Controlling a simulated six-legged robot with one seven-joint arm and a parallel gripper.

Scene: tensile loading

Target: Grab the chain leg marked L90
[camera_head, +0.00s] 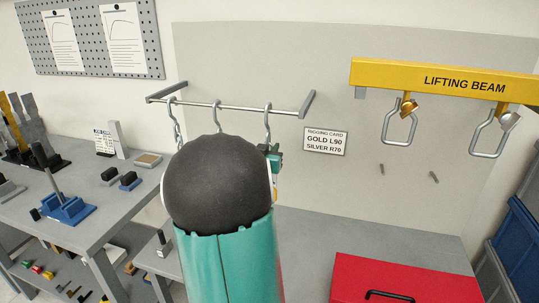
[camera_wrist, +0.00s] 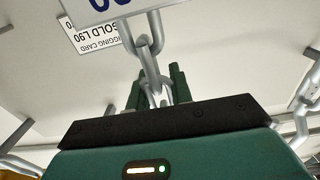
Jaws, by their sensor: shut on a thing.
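My gripper (camera_wrist: 160,92) has its dark green fingers shut on a grey chain (camera_wrist: 149,62) in the wrist view. A white tag (camera_wrist: 112,8) with dark blue lettering is by the chain, cut off at the top edge; I cannot read its full mark. In the head view, my gripper (camera_head: 274,158) is at the right-hand hook (camera_head: 267,118) of the wall rail, and my arm hides most of the chain there. Another chain (camera_head: 176,128) hangs from the left hook. The middle hook (camera_head: 217,118) shows, but what hangs below it is hidden.
The yellow lifting beam (camera_head: 440,79) at right carries two grey links (camera_head: 398,122) (camera_head: 489,135) on gold and silver fittings. A rigging card (camera_head: 326,142) reads GOLD L90, SILVER R70. A red toolbox (camera_head: 400,285) stands below, blue bins at right, a cluttered bench (camera_head: 100,215) at left.

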